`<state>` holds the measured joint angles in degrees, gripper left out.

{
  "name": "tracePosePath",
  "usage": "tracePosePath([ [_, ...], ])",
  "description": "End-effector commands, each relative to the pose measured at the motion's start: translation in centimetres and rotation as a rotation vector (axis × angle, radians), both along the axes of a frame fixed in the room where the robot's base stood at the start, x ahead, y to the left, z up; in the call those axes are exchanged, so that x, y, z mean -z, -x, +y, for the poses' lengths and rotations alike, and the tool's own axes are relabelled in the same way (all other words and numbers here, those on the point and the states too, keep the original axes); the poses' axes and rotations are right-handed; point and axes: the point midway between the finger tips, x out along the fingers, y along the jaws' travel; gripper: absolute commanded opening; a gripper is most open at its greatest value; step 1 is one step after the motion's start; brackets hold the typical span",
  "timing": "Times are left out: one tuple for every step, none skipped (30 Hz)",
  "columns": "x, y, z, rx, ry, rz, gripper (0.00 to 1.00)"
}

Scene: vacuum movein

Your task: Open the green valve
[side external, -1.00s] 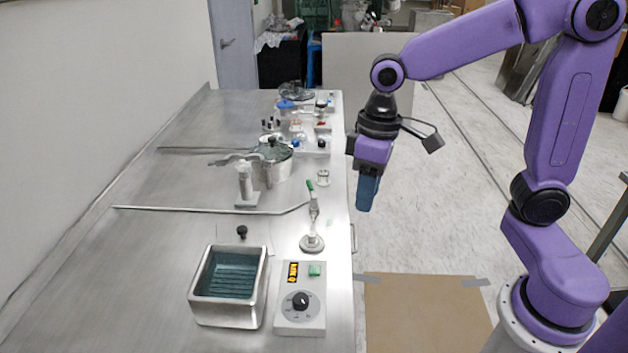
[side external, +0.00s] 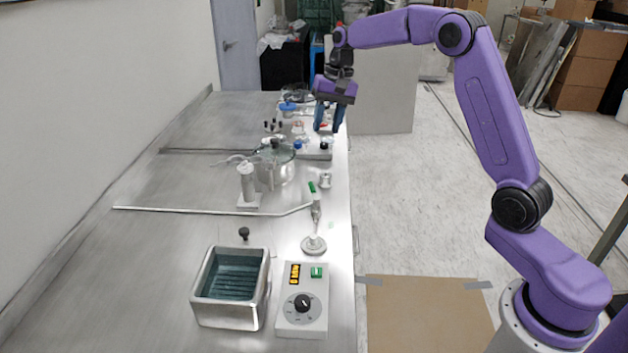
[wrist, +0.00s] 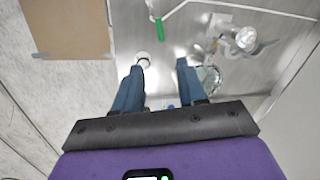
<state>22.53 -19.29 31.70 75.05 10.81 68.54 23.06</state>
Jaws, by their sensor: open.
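The green valve handle (side external: 312,187) sits at the end of a thin metal pipe (side external: 210,210), near the right edge of the steel bench. In the wrist view the green handle (wrist: 159,28) shows ahead of the fingertips, between their lines. My gripper (side external: 328,130) points down over the far part of the bench, well beyond the valve and above the equipment there. Its two blue fingers (wrist: 160,67) are apart, with nothing between them.
A glass vessel (side external: 275,168) and a clear column on a stand (side external: 247,188) stand left of the valve. A round metal base (side external: 314,246), a control box (side external: 302,308) and a square bath (side external: 230,310) are nearer. Bare steel (side external: 110,270) lies left.

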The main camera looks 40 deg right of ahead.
Motion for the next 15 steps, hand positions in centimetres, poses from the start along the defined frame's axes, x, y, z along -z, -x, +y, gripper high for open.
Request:
tracePosePath([
  [0.4,0.0,0.0,0.001,-0.001,0.001,0.41],
  [0.6,-0.1,0.1,0.001,-0.001,0.002,0.41],
  [1.0,-0.1,0.2,0.0,-0.001,0.003,0.41],
  [1.4,-0.1,0.2,0.0,-0.001,0.003,0.41],
  [1.8,-0.1,0.3,0.0,-0.001,0.003,0.41],
  [2.5,-0.2,0.4,-0.001,0.0,0.004,0.41],
  [3.0,-0.2,0.5,-0.001,0.0,0.004,0.41],
  [3.6,-0.3,0.6,0.0,-0.001,0.005,0.41],
  [4.3,-0.3,0.7,0.0,-0.001,0.005,0.41],
  [4.9,-0.4,0.8,-0.001,-0.001,0.005,0.41],
  [5.5,-0.4,1.0,-0.001,-0.001,0.005,0.41],
  [6.2,-0.5,1.1,-0.001,-0.001,0.004,0.41],
  [6.8,-0.6,1.2,-0.001,-0.001,0.005,0.41],
  [7.3,-0.6,1.3,-0.001,-0.001,0.005,0.41],
  [8.1,-0.7,1.4,-0.001,-0.001,0.005,0.41],
])
